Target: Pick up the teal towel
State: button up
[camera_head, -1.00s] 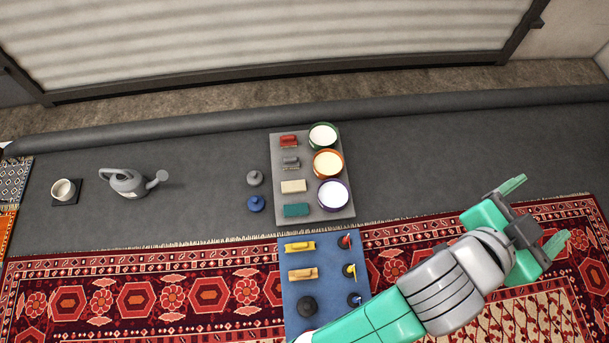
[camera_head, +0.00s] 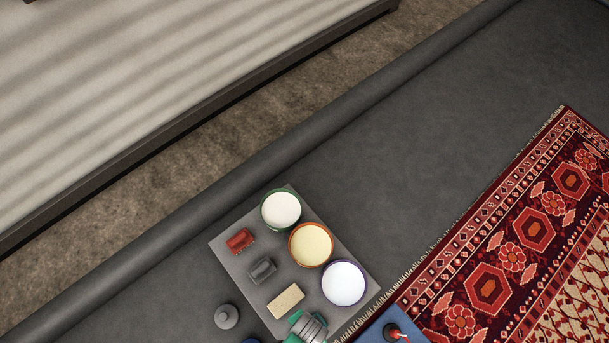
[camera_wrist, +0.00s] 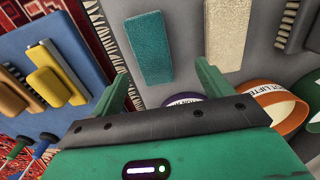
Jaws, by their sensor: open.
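The teal towel (camera_wrist: 149,47) is a flat, folded rectangle lying on the grey board (camera_wrist: 185,40) in the wrist view. My gripper (camera_wrist: 162,85) is open, with one green finger on either side of the picture's middle. The towel lies just beyond the fingertips, roughly between their lines, and nothing is held. I cannot tell the height of the fingers above the board. In the head view, part of my green and grey arm end (camera_head: 308,328) shows at the bottom edge and covers the towel's place.
A cream block (camera_wrist: 227,30) lies beside the towel. Bowls with orange (camera_wrist: 275,105), purple and green rims stand on the board. A grey brush (camera_head: 262,270) and red brush (camera_head: 239,240) lie farther along. A blue board (camera_wrist: 55,75) with yellow and orange tools is at left.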

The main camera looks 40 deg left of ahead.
jog(key=shift+d+r, duration=0.1)
jog(key=shift+d, duration=0.5)
notch_tip(320, 180, down, 2)
jog(key=shift+a+f+b, duration=0.1)
jog(key=shift+f+b, duration=0.05)
jog(key=shift+b, duration=0.6)
jog(key=f+b, duration=0.4)
jog(key=f, duration=0.1)
jog(key=shift+s+f, duration=0.2)
jog(key=shift+f, duration=0.15)
jog(key=shift+w+r, duration=0.1)
jog(key=c, duration=1.1)
notch_tip(320, 180, up, 10)
jog(key=p, duration=0.6)
